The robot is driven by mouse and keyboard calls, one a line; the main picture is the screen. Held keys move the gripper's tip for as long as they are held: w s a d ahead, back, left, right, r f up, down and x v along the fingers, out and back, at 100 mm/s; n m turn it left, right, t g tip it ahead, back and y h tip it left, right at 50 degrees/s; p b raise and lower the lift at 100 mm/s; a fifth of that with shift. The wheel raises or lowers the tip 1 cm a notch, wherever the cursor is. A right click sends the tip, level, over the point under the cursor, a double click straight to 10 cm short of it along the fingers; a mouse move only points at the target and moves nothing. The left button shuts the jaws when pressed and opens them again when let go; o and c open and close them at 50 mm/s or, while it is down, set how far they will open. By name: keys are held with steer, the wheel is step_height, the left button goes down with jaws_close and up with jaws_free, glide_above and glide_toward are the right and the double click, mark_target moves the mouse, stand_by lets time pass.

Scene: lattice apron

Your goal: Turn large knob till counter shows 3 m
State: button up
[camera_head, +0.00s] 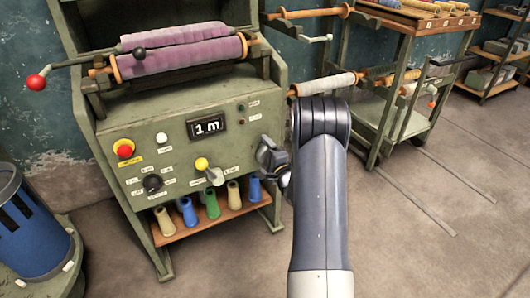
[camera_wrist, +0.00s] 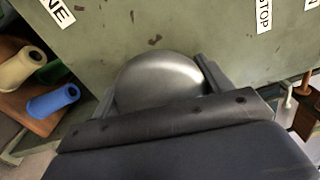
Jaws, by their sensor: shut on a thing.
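The machine's counter (camera_head: 207,127) reads "1 m". A large silver, round-faced knob (camera_wrist: 160,80) stands out from the green panel (camera_wrist: 115,30) in the wrist view. My gripper (camera_head: 270,158) is at the right part of the panel, with one finger on each side of the knob, shut on it. In the head view my gripper hides most of that knob. The wrist view shows the fingertips only partly, behind the knob and my gripper's dark body.
The panel also carries a red button (camera_head: 125,148), a black dial (camera_head: 152,183) and a yellow-topped control (camera_head: 202,164). Several coloured cones (camera_head: 189,211) stand on a shelf below. A blue bin (camera_head: 30,225) is at left, a green cart (camera_head: 385,120) at right. Floor is open at lower right.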

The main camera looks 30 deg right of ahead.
steer(key=o, duration=1)
steer(key=s+p, duration=0.1)
steer(key=s, duration=1)
steer(key=shift+d+p, duration=0.2)
steer(key=shift+p, duration=0.2)
steer(key=shift+w, duration=0.15)
steer(key=w+b, duration=0.1)
steer(key=w, duration=0.4)
steer(key=w+b, duration=0.1)
steer(key=w, duration=0.5)
steer(key=shift+a, duration=0.2)
steer(key=shift+s, duration=0.15)
steer(key=shift+n, duration=0.3)
